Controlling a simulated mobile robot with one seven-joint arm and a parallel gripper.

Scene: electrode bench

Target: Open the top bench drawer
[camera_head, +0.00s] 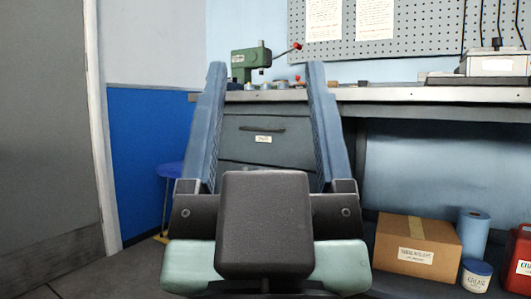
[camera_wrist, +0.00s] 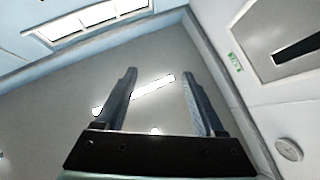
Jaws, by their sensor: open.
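The top bench drawer (camera_head: 240,149) is a dark grey front with a dark bar handle (camera_head: 262,128) and a small white label (camera_head: 263,139). It looks shut, under the left part of the bench top (camera_head: 430,96). A second drawer front lies below it, mostly hidden by my gripper. My gripper (camera_head: 266,70) stands large in the foreground of the head view, its two blue fingers pointing up and apart. It is open and empty, and nearer to the camera than the drawer. In the wrist view my gripper (camera_wrist: 158,80) faces the ceiling; the drawer does not show there.
A green press (camera_head: 247,63) with a red-knobbed lever stands on the bench. A cardboard box (camera_head: 416,250), a blue roll (camera_head: 473,232), a grease tub (camera_head: 477,274) and a red can (camera_head: 519,262) sit at lower right. A blue stool (camera_head: 171,170) stands left of the drawers.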

